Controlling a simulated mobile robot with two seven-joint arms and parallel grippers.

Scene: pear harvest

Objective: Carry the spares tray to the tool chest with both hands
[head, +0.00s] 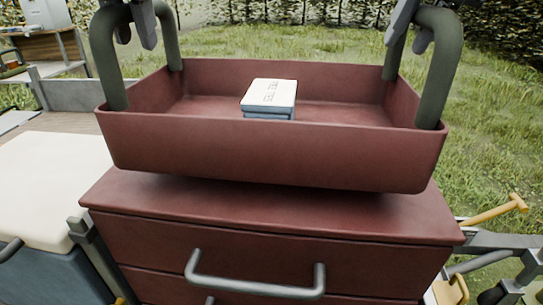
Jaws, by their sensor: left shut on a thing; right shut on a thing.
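The spares tray (270,150) is a dark red open tray with an upright green handle at each end. A small white and blue box (270,94) lies inside it. The tray is directly over the top of the red tool chest (270,218), with a dark shadow under it. I cannot tell whether it touches the chest top. My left gripper (138,22) is shut on the left handle. My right gripper (408,24) is shut on the right handle. Both grippers are partly cut off by the top edge of the view.
The chest has drawers with a grey bar handle (255,287) at the front. A cream-topped blue box (50,190) stands close on the left. A yellow-handled tool (492,211) sits at the right. Grass and a hedge (300,14) are behind.

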